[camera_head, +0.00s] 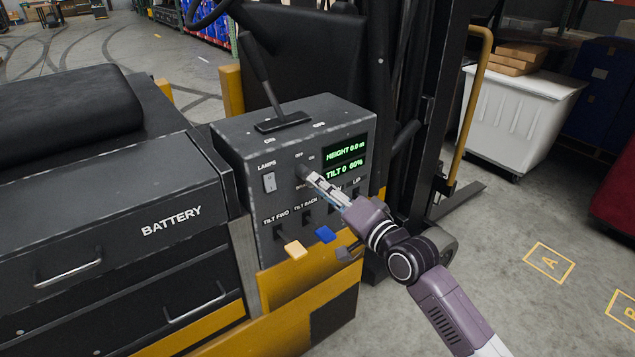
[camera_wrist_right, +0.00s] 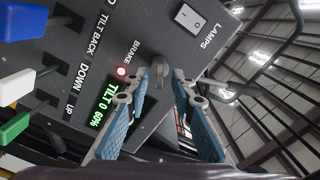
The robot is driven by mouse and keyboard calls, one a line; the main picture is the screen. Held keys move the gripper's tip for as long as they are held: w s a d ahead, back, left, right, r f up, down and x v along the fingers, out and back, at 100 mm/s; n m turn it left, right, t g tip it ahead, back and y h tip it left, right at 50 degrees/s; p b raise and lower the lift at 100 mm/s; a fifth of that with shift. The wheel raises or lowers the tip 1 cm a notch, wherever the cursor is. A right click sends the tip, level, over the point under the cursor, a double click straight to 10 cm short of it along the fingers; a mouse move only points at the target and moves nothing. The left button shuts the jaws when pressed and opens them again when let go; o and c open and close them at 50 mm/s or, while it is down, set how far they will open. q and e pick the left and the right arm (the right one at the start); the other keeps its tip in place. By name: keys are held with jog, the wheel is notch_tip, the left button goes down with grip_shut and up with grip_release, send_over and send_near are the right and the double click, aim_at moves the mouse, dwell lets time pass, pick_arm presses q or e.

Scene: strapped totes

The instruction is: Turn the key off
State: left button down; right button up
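The control box (camera_head: 235,160) is dark grey and carries a small dark key switch (camera_head: 301,171) between the OFF and ON labels, left of the green display. In the right wrist view, the dark key (camera_wrist_right: 161,69) shows between the fingertips, with a gap visible around it. My right gripper (camera_head: 314,179) reaches in from the lower right and its tips are at the key. In the wrist view this gripper (camera_wrist_right: 160,78) has its blue-padded fingers apart on either side of the key; contact is unclear. My left gripper is not in view.
A LAMPS rocker switch (camera_head: 269,182) sits left of the key. The green display (camera_head: 345,160) is lit, as is a red BRAKE lamp (camera_wrist_right: 122,71). Yellow (camera_head: 295,249) and blue (camera_head: 325,234) levers stick out below. A tall black lever (camera_head: 260,75) rises from the box top.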

jog(key=shift+x, duration=0.9)
grip_shut()
jog(key=shift+n, duration=0.4)
jog(key=n, duration=1.1)
jog(key=shift+f, duration=0.1)
